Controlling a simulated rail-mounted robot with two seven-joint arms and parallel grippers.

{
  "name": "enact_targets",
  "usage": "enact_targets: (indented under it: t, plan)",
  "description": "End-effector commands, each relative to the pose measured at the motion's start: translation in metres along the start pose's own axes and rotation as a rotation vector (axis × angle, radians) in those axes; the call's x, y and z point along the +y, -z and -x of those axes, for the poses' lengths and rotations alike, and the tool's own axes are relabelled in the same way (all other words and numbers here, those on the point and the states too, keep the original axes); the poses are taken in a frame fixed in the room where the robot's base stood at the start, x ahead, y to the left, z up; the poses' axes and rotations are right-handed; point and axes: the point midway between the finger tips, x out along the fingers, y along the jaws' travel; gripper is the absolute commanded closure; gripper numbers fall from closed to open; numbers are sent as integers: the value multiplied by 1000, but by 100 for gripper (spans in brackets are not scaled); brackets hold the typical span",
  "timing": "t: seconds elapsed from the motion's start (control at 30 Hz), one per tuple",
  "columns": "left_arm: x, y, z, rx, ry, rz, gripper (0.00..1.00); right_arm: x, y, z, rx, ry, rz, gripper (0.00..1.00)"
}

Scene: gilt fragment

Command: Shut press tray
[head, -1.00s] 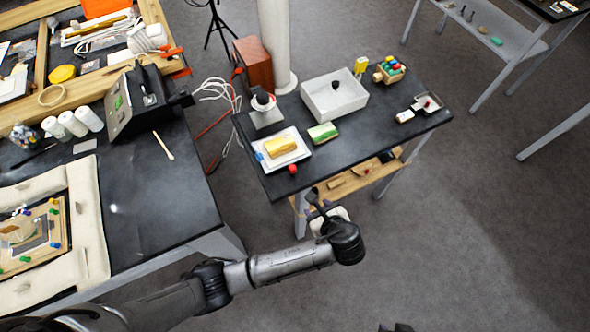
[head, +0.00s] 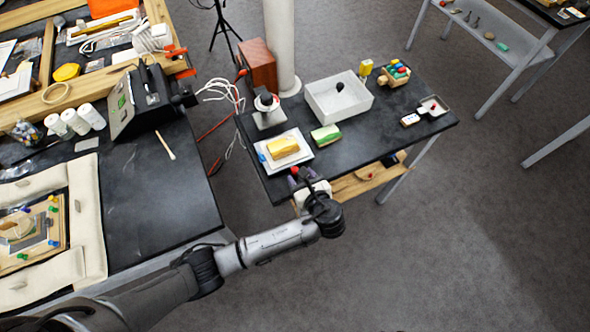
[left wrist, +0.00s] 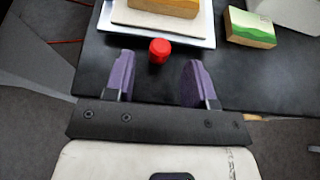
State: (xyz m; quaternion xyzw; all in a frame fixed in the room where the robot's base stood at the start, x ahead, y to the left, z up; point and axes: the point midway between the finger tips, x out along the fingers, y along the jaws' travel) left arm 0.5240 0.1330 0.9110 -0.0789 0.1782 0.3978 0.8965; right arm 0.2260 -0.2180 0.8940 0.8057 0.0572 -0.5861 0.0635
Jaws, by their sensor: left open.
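The press tray looks like the white flat tray (head: 306,163) on the small dark table, carrying a yellow block (head: 283,147). It lies in front of a small device with a black knob (head: 267,101), seemingly the press. A red knob (left wrist: 159,50) is at the tray's near side; I cannot tell how it joins the tray. My left gripper (head: 301,178) is at the table's front edge. In the left wrist view its purple fingers (left wrist: 161,72) are open, one on each side of the knob and apart from it. My right gripper is out of view.
A green-topped block (head: 326,137) sits right of the tray, and a white bin (head: 325,100) with a black item stands behind it. A wooden shelf (head: 350,187) is under the table. A cluttered bench (head: 150,215) is at left.

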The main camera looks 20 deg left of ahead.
Motion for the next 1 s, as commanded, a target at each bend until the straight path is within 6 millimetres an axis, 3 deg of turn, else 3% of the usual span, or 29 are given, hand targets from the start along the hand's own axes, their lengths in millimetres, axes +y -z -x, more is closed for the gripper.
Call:
enact_targets:
  t: [0.1, 0.3, 0.8, 1.0]
  plan:
    - [0, 1, -19, -1, -1, -1, 50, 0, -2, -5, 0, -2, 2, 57]
    - [0, 1, -39, 0, 0, -1, 50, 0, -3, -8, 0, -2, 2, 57]
    - [0, 0, -48, 1, 1, 0, 50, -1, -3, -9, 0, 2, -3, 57]
    - [0, 0, -48, 1, 1, 0, 69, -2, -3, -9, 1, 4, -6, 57]
